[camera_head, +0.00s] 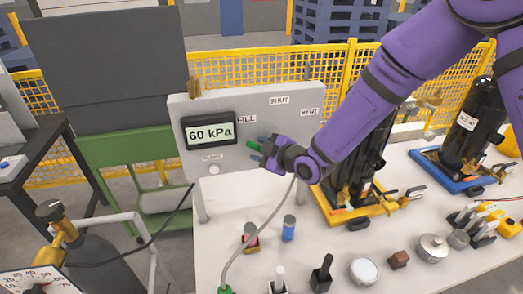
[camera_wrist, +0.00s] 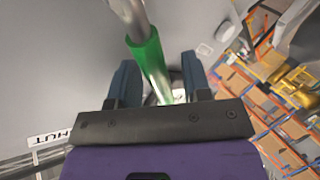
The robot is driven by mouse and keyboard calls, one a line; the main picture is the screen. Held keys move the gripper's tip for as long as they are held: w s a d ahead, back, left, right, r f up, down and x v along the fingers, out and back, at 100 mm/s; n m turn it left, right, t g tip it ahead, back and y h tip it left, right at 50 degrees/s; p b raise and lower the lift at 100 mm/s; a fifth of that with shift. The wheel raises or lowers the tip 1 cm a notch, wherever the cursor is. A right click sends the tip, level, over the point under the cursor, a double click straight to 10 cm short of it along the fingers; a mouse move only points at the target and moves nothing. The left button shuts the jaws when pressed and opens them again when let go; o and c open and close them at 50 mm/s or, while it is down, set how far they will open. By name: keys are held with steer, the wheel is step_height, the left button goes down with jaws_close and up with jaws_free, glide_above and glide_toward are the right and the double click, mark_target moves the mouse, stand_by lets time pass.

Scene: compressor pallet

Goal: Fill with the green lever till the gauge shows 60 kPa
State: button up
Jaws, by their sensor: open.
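The grey panel box (camera_head: 180,120) carries a digital gauge (camera_head: 210,131) that reads 60 kPa. The green lever (camera_head: 254,145) is on the panel just below the FILL label, with its grip toward the left. In the wrist view the green grip (camera_wrist: 151,62) lies between my two blue fingers and its metal shaft runs up out of the picture. My gripper (camera_head: 262,152) is open around the lever; its jaws (camera_wrist: 160,80) stand apart with a gap on each side of the grip. The lever's pivot is hidden behind my gripper in the head view.
SHUT (camera_head: 279,100) and VENT (camera_head: 308,112) labels are on the panel, with a white button (camera_head: 214,169) below the gauge. The white table (camera_head: 330,270) holds a black cylinder on a yellow base (camera_head: 345,215), another on a blue base (camera_head: 455,180), and several small parts.

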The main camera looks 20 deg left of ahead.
jaws_close()
steer(key=shift+r, duration=0.1)
steer(key=d+r+m+y, duration=0.1)
steer(key=w+d+m+y, duration=0.1)
steer(key=m+y, duration=0.1)
steer(key=shift+w+d+r, duration=0.15)
steer(key=shift+w+r, duration=0.05)
steer(key=shift+r, duration=0.2)
steer(key=m, duration=0.1)
steer(key=w+d+m+t+y, duration=0.1)
steer(key=m, duration=0.1)
steer(key=shift+d+r+y, duration=0.3)
steer(key=shift+r, duration=0.05)
steer(key=shift+w+d+m+t+y, duration=0.25)
steer(key=shift+d+m+t+y, duration=0.2)
steer(key=shift+m, duration=0.45)
steer(key=shift+d, duration=0.1)
jaws_free()
steer(key=shift+r, duration=0.1)
